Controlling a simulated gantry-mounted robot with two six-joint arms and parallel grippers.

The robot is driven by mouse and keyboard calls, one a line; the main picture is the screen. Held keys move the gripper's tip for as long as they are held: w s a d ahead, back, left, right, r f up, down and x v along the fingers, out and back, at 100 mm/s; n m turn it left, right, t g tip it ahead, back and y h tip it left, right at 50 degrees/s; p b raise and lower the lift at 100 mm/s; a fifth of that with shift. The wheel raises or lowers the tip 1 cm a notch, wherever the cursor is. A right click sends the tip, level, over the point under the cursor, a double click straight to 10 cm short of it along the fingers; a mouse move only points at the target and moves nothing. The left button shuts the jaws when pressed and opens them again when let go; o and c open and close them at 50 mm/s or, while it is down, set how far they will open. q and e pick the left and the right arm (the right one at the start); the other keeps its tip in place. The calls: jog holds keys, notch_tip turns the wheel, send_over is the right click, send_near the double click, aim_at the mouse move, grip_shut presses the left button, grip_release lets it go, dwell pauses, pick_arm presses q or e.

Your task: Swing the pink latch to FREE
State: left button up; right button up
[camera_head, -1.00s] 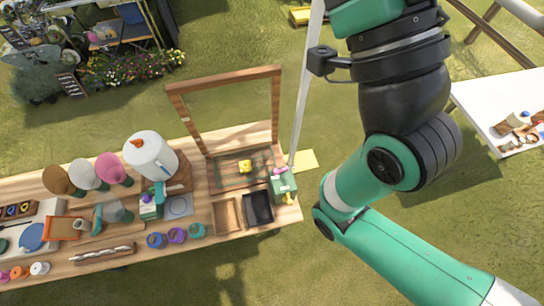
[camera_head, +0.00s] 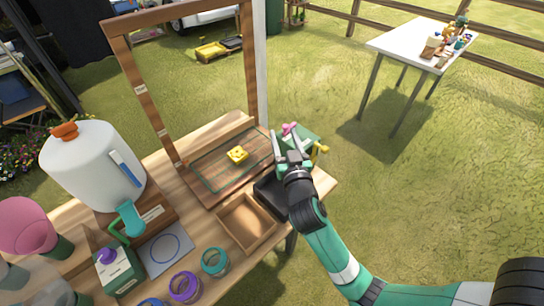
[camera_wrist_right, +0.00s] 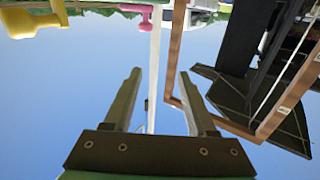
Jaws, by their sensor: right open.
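The pink latch (camera_head: 290,128) sits on top of a green box (camera_head: 305,138) at the right end of the wooden table. A yellow handle (camera_head: 322,149) sticks out on the box's right side. My right gripper (camera_head: 291,152) is open, just in front of the latch, and partly covers the box. In the right wrist view, the pink latch (camera_wrist_right: 139,11) shows at the top edge, beyond the open, empty fingers (camera_wrist_right: 159,75). The yellow handle (camera_wrist_right: 33,20) is at top left there. I see no contact with the latch. Its label is not readable. My left gripper is out of view.
A black tray (camera_head: 270,194) and a wooden tray (camera_head: 246,222) lie in front. A white jug (camera_head: 92,168) stands left.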

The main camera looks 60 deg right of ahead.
jog(key=b, duration=0.2)
send_near(285, 125)
jog(key=shift+w+d+f, duration=0.35)
jog(key=shift+d+f, duration=0.1)
jog(key=shift+f, duration=0.05)
jog(key=shift+d+r+g, duration=0.15)
jog(key=shift+g, duration=0.15)
jog(key=shift+w, duration=0.25)
jog(key=b+x, duration=0.2)
jog(key=x, duration=0.9)
jog(key=shift+w+r, duration=0.1)
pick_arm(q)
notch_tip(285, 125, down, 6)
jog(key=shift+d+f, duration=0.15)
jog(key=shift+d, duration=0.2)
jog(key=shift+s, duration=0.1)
pick_arm(e)
grip_shut()
